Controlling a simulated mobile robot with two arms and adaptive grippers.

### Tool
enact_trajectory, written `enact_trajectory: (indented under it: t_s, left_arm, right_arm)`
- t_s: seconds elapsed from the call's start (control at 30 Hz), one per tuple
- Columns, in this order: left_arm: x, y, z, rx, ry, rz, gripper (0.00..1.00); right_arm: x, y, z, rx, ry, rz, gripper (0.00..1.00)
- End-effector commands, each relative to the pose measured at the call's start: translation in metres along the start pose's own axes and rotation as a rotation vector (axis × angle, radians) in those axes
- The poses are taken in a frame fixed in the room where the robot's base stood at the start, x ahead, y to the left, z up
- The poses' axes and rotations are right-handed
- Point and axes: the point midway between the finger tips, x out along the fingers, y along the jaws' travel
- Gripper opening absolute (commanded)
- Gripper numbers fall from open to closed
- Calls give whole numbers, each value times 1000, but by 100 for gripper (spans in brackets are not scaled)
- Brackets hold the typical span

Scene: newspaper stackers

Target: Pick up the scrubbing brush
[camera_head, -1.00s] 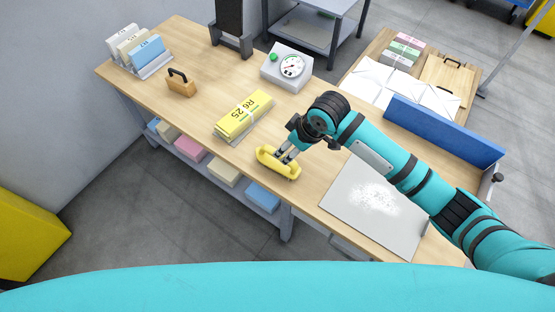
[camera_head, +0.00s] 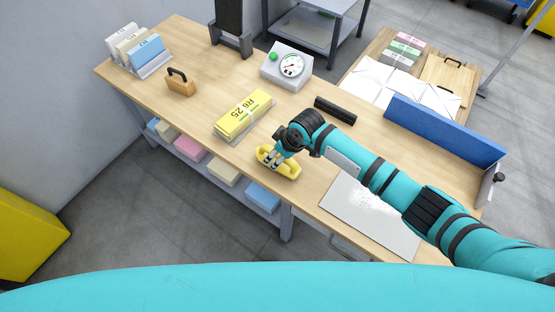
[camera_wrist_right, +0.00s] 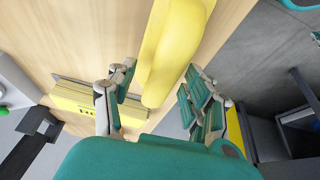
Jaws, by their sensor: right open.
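The yellow scrubbing brush (camera_head: 292,169) lies near the front edge of the wooden table. My right gripper (camera_head: 271,160) is over it, pointing down, and partly covers it. In the right wrist view the brush (camera_wrist_right: 178,40) shows as a long yellow body reaching down between the two spread green fingers of the right gripper (camera_wrist_right: 160,83). The fingers are open, one on each side of it. I cannot tell whether either touches it. My left gripper is not in view.
A yellow bundle (camera_head: 243,112) lies behind the brush, with a dial scale (camera_head: 287,66) further back. A black bar (camera_head: 335,109) and a blue upright panel (camera_head: 443,130) stand to the right. A pale board with white powder (camera_head: 370,213) lies right of the brush.

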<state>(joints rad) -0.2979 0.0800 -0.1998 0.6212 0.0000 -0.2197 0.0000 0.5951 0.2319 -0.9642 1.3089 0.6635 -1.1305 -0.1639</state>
Motion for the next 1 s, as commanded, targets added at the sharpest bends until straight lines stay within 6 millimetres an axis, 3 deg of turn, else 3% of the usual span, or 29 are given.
enact_trajectory:
  t_s: [0.07,0.47,1.0]
  left_arm:
    - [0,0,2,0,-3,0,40]
    - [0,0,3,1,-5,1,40]
    - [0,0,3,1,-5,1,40]
  right_arm:
    - [0,0,0,0,0,0,52]
    - [0,0,0,1,0,0,0]
    - [-10,1,-5,1,3,1,0]
